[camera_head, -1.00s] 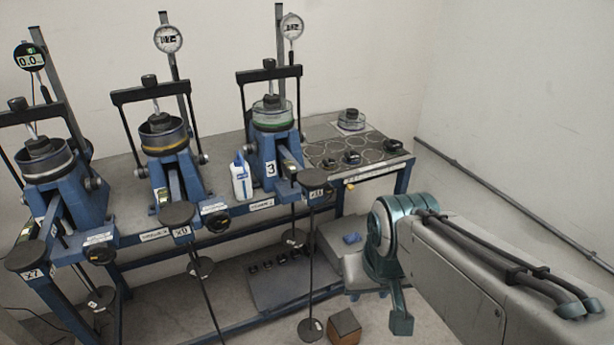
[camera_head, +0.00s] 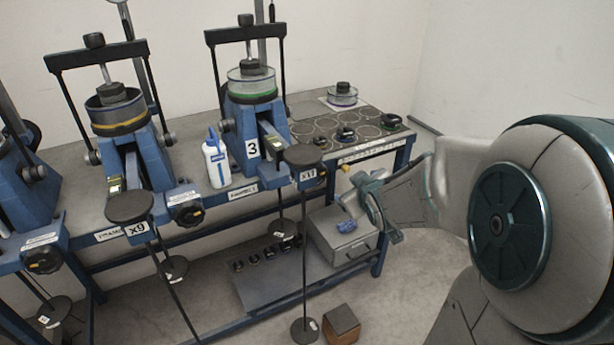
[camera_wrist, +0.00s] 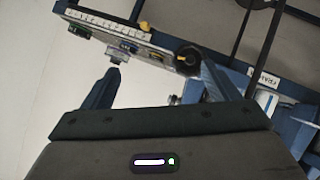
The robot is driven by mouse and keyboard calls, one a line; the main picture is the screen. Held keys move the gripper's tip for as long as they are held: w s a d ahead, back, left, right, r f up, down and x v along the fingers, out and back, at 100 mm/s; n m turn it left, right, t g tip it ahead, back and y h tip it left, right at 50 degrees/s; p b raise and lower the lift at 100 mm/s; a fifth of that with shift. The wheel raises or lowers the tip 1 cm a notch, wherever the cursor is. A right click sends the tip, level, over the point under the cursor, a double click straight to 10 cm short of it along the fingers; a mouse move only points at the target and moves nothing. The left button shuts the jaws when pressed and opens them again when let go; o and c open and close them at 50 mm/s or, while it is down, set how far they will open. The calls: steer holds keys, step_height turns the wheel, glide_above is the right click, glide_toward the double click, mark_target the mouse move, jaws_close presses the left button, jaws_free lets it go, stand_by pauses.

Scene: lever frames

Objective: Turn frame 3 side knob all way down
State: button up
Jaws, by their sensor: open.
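Frame 3 (camera_head: 250,118) is a blue lever frame marked "3" on the bench, with a green-ringed cell and a black crossbar. In the head view, its round x11 pan (camera_head: 302,153) stands in front, and its side knob is largely hidden near the pan's right. In the wrist view, a dark round knob (camera_wrist: 187,58), seemingly that side knob, shows beside the right fingertip. A yellow piece (camera_wrist: 145,27) is near it. My gripper (camera_wrist: 160,68) is open and empty, fingers pointing toward the bench edge. I cannot tell if the right finger touches the knob.
A white bottle (camera_head: 216,163) stands left of frame 3. The neighbouring frame has its x9 pan (camera_head: 130,207) and black knob (camera_head: 186,210). A grey box (camera_head: 342,238) sits below the bench, and a brown block (camera_head: 341,324) is on the floor.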

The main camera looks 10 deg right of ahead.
steer(key=w+a+f+n+t+y+b, duration=0.1)
steer(key=w+a+f+n+y, duration=0.1)
steer(key=w, duration=0.3)
steer(key=w+a+f+n+t+y+b, duration=0.2)
steer(key=w+n, duration=0.2)
steer(key=w, duration=0.1)
steer(key=w+a+f+n+t+y+b, duration=0.1)
steer(key=w+a+f+n+t+y, duration=0.1)
steer(key=w+n, duration=0.1)
steer(key=shift+x, duration=1)
steer(key=shift+a+f+b, duration=0.1)
steer(key=shift+f+b, duration=0.2)
steer(key=c, duration=0.4)
steer(key=shift+w, duration=0.1)
steer(key=c, duration=0.9)
